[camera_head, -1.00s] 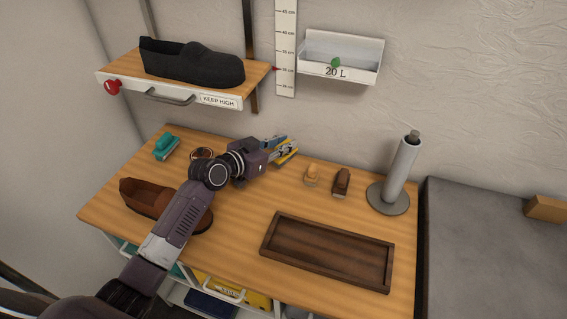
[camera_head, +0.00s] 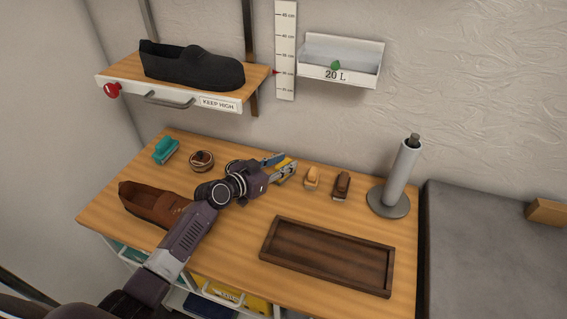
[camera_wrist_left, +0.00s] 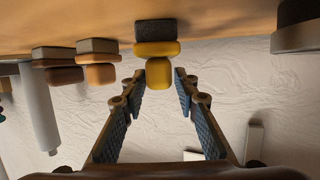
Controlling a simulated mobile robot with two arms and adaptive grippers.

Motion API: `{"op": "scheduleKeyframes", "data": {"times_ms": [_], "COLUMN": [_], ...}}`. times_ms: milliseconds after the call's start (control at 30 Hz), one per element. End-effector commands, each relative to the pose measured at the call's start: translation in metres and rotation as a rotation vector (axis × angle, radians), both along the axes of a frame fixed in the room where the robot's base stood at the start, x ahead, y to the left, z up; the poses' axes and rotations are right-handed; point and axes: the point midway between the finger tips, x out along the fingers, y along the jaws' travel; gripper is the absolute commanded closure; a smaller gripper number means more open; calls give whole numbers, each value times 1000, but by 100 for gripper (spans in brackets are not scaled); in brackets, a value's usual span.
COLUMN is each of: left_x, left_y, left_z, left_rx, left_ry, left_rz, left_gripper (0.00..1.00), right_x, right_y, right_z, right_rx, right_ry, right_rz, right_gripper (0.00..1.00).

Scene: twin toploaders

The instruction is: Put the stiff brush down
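The stiff brush appears to be the yellow-handled one (camera_wrist_left: 159,72), with a dark bristle block (camera_wrist_left: 156,29). It stands bristles down on the wooden tabletop (camera_head: 240,235), and also shows partly in the head view (camera_head: 287,169). My left gripper (camera_wrist_left: 160,82) is at the brush, its two blue-padded fingers on either side of the yellow handle. Narrow gaps show between the handle and both fingertips, so the gripper looks open. In the head view the left gripper (camera_head: 281,165) hides part of the brush. My right gripper is out of view.
A tan brush (camera_head: 312,177) and a brown brush (camera_head: 342,184) stand just right of the gripper. A round tin (camera_head: 201,160), teal brush (camera_head: 165,150) and brown shoe (camera_head: 155,203) are left. A dark tray (camera_head: 325,256) lies in front; a grey post (camera_head: 402,175) stands right.

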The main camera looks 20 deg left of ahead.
Motion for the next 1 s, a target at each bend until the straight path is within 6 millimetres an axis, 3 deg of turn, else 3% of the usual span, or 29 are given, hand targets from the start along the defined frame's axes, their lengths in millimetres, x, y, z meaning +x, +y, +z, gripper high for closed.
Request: {"op": "scheduleKeyframes", "data": {"times_ms": [433, 1000], "left_x": [-2, -88], "left_y": [1, 40], "left_z": [3, 29], "left_rx": [0, 4], "left_ry": [1, 2], "left_rz": [0, -2], "left_gripper": [64, 64], "right_x": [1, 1], "right_y": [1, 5], "right_z": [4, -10], "right_rx": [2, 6], "right_ry": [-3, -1], "right_rz": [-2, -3], "right_gripper": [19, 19]}}
